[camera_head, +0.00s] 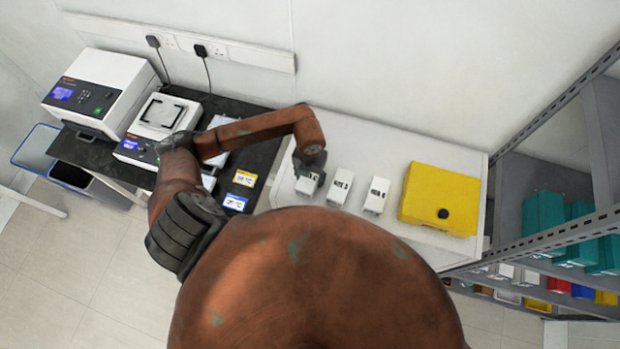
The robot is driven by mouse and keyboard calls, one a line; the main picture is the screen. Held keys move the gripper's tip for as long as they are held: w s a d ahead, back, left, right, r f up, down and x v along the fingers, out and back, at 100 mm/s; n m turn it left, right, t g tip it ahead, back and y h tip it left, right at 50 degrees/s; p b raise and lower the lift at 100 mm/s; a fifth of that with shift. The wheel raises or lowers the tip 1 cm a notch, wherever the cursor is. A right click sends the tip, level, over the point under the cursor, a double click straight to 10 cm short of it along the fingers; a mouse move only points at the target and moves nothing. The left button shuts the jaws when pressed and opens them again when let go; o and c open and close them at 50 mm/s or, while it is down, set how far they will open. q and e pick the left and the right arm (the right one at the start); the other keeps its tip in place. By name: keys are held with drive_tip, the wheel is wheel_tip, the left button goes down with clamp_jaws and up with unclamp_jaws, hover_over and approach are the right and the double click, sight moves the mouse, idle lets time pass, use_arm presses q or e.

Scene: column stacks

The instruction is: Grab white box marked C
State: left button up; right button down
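Several small white boxes stand in a row on the white table top (408,150). The left one (306,186) is under my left gripper and partly covered by it. The middle box (340,187) and the right box (376,196) stand free, with dark lettering on their tops. The lettering is too small to read surely, so I cannot tell which is marked C. My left gripper (311,172) points down at the left box, touching it or just above. Its fingers are too small and dark to tell whether they are shut on it. My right gripper is not in view.
A yellow case (440,199) lies right of the boxes. Left are a dark bench (103,152) with lab devices (100,92) and small labelled cards (245,178). A grey metal rack (600,130) with teal bins (545,218) stands at the right edge.

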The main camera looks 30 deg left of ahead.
use_arm(q)
drive_tip(key=c, duration=0.9)
